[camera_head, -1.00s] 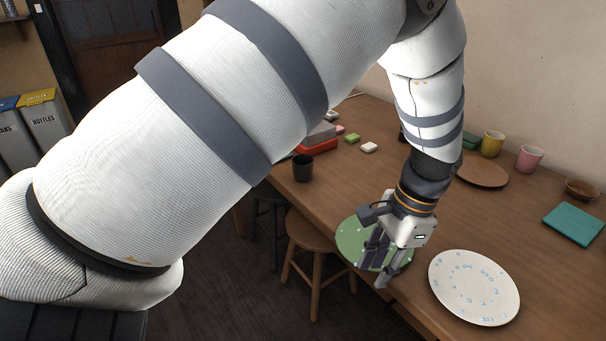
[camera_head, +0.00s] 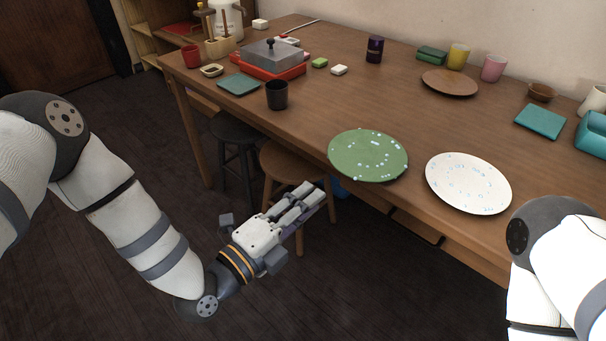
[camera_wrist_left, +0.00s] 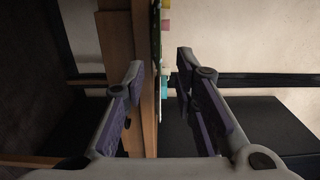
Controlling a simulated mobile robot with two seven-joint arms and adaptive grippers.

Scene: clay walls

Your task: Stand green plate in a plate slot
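The green plate (camera_head: 368,155) with pale specks lies flat on the wooden table, its near rim at the table's front edge. My left gripper (camera_head: 318,197) is off the front of the table, below and to the left of the plate, over a stool. It is apart from the plate. In the left wrist view its fingers (camera_wrist_left: 160,65) are spread with a gap between them, and the table edge lies beyond. I cannot make out the plate surely there. My right gripper is out of view; only part of that arm shows at lower right. No plate slot is visible.
A white speckled plate (camera_head: 468,183) lies just right of the green one. A black cup (camera_head: 277,95) stands to its left, and a brown plate (camera_head: 450,82) lies behind. Stools (camera_head: 290,165) stand under the table edge (camera_head: 420,225). The floor at front left is clear.

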